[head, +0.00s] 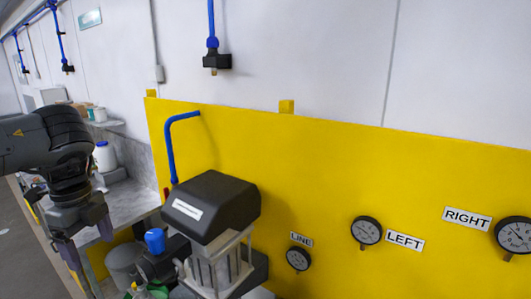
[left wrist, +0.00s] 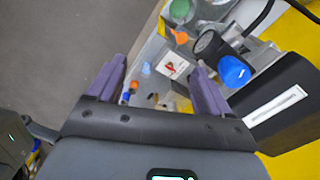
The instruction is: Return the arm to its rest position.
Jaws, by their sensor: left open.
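My left arm comes in from the left edge of the head view. Its gripper (head: 92,262) points down, left of the black-topped agitator unit (head: 213,207), apart from it. In the left wrist view the two purple fingers of the left gripper (left wrist: 158,80) are spread wide with nothing held between them. The black housing with its white label (left wrist: 275,105) lies to the right of the fingers there. A blue knob (head: 155,240) sits at the unit's left side and also shows in the left wrist view (left wrist: 233,71). My right gripper is in neither view.
A yellow panel (head: 330,170) stands behind the unit, with several gauges such as the LEFT gauge (head: 366,231). A grey counter (head: 130,203) with a white jar (head: 105,157) runs back at left. Bare grey floor (left wrist: 70,50) lies left of the fingers.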

